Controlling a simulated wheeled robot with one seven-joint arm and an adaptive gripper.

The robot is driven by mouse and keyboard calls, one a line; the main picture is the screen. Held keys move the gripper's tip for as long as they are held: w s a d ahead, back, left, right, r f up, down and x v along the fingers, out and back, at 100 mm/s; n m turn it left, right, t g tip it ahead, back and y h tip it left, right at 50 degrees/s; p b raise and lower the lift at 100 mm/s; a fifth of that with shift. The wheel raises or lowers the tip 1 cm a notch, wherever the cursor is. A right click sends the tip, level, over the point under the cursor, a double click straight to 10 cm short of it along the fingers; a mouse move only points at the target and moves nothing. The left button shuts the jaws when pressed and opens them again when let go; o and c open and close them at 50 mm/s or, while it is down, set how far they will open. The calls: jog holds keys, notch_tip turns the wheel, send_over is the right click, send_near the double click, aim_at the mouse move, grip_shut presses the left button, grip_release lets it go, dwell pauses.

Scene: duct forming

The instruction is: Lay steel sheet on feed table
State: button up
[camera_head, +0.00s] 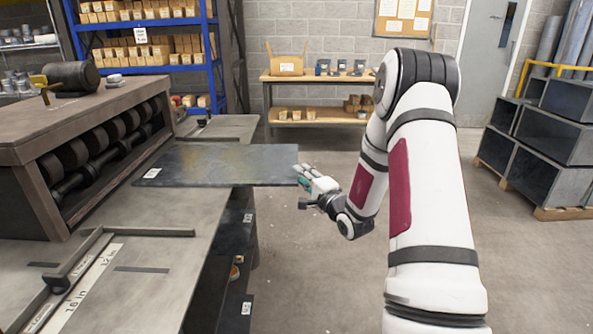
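A flat dark grey steel sheet (225,166) with a small white label at its left corner is level in the middle of the view. Its left part is over the feed table (140,290); its right part sticks out past the table's edge. Whether the sheet touches the table or is a little above it, I cannot tell. My gripper (300,177) is at the sheet's right end, with its fingers at the sheet's edge. The fingers look closed on that edge, the lower one partly hidden.
A roller machine (95,150) stands along the table's left side. A raised guide bar (70,265) and a ruler strip lie on the near table. A blue shelf (150,70), a wooden bench (310,78) and stacked ducts (555,140) stand behind.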

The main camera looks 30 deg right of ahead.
jog(key=s, duration=0.7)
jog(key=s+a+r+n+g+y, duration=0.15)
jog(key=a+r+n+y, duration=0.35)
jog(key=a, duration=0.6)
jog(key=a+r+n+g+y, duration=0.2)
jog(key=a+r+n+y, duration=0.1)
jog(key=a+r+y, duration=0.65)
jog(key=s+a+n+g+y, duration=0.1)
jog(key=s+a+n+g, duration=0.45)
jog(key=a, duration=0.55)
jog(key=s+a+f+n+g+h, duration=0.1)
jog(key=s+a+n+g+h, duration=0.25)
jog(key=s, duration=0.75)
jog(key=s+a+f+n+g+h, duration=0.15)
jog(key=s+a+g, duration=0.35)
jog(key=s, duration=0.6)
jog(key=s+d+h, duration=0.8)
jog(key=d+h, duration=0.1)
jog(key=d, duration=0.3)
jog(key=shift+d+f+n+t, duration=0.35)
jog(key=shift+d+f, duration=0.05)
